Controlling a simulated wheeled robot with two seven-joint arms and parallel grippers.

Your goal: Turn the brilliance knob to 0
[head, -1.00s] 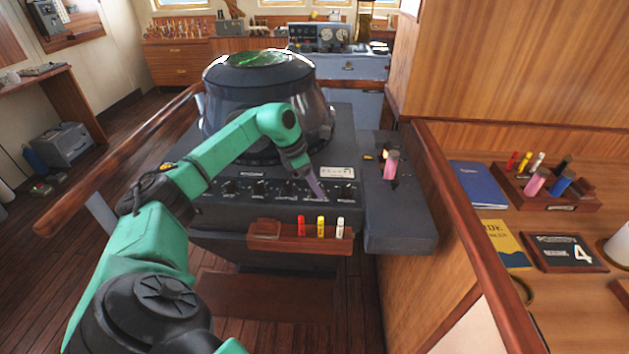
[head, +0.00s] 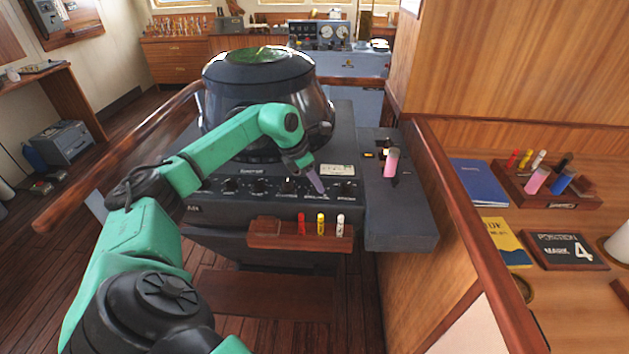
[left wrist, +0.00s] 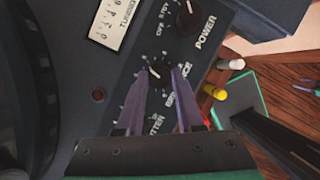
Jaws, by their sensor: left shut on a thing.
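The brilliance knob (left wrist: 160,74) is a small black knob with a white mark, on the dark console panel. In the left wrist view it sits between the fingertips of my left gripper (left wrist: 164,76), beside a partly covered label ending in "NCE". The ring of scale numbers around it is partly hidden, so I cannot read its setting. In the head view my left gripper (head: 318,187) reaches down to the panel's knob row with its purple fingers and covers the knob.
The power knob (left wrist: 189,17) is close beside the brilliance knob. A wooden rack (head: 285,238) with red, yellow and white markers hangs below the panel. The radar housing (head: 262,105) rises behind my arm.

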